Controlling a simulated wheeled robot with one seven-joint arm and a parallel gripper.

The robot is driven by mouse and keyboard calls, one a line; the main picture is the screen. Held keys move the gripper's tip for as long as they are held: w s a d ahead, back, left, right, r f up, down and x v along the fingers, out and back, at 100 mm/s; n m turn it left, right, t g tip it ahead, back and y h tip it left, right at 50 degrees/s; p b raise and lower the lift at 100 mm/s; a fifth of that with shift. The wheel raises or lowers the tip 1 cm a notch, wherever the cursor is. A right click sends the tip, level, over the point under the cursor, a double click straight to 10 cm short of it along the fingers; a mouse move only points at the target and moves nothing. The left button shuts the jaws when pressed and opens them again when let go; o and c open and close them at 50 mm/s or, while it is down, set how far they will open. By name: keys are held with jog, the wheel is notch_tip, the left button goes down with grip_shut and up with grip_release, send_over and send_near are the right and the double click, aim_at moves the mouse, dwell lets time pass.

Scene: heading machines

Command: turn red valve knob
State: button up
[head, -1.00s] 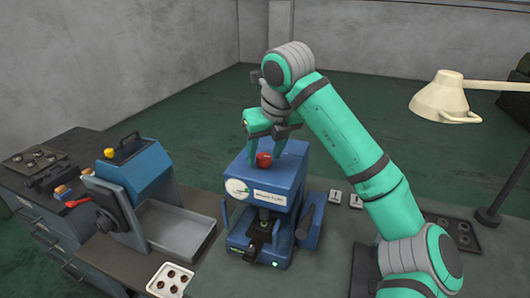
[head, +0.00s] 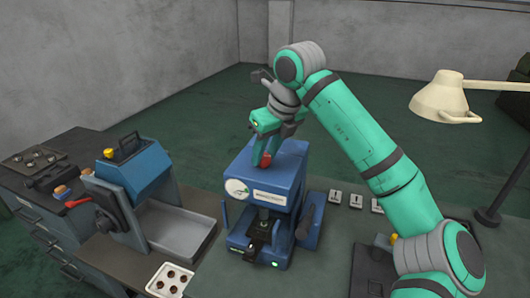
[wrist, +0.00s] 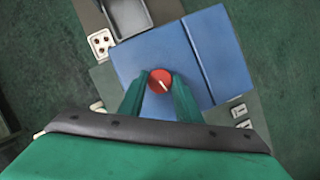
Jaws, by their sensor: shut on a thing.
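The red valve knob (head: 266,160) sits on top of the blue heading machine (head: 283,157). In the wrist view the knob (wrist: 160,81) is round with a pale pointer line slanting toward the lower right. My gripper (head: 264,158) reaches down from above with its green fingers around the knob. In the wrist view my gripper (wrist: 160,84) has one finger on each side of the knob, shut on it. In the head view one finger hides part of the knob.
A second blue machine (head: 135,178) with a yellow knob and red-handled lever stands at left beside a grey metal tray (head: 178,228). A white tray with holes (head: 170,279) lies in front. A cream lamp (head: 449,97) stands at right. Small switch blocks (head: 356,201) lie right of the heading machine.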

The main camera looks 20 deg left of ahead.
jog(key=n, duration=0.1)
jog(key=n+g, duration=0.1)
jog(key=n, duration=0.1)
jog(key=shift+w+d+r+n+y, duration=0.1)
jog(key=shift+w+d+n+y, duration=0.1)
jog(key=shift+n+y, duration=0.15)
jog(key=n+g, duration=0.2)
jog(key=n, duration=0.2)
jog(key=shift+w+a+n, duration=0.1)
jog(key=shift+n, duration=0.15)
jog(key=n+g, duration=0.1)
jog(key=n, duration=0.2)
jog(key=shift+w, duration=0.1)
jog(key=shift+w+a+n+g+h, duration=0.1)
jog(key=shift+n+g+h, duration=0.25)
jog(key=shift+n, duration=0.65)
jog(key=shift+n+g+h, duration=0.2)
jog(key=shift+n+g, duration=0.15)
jog(key=shift+n, duration=0.65)
jog(key=o, duration=1.1)
jog(key=shift+c, duration=0.2)
jog(key=shift+a, duration=0.1)
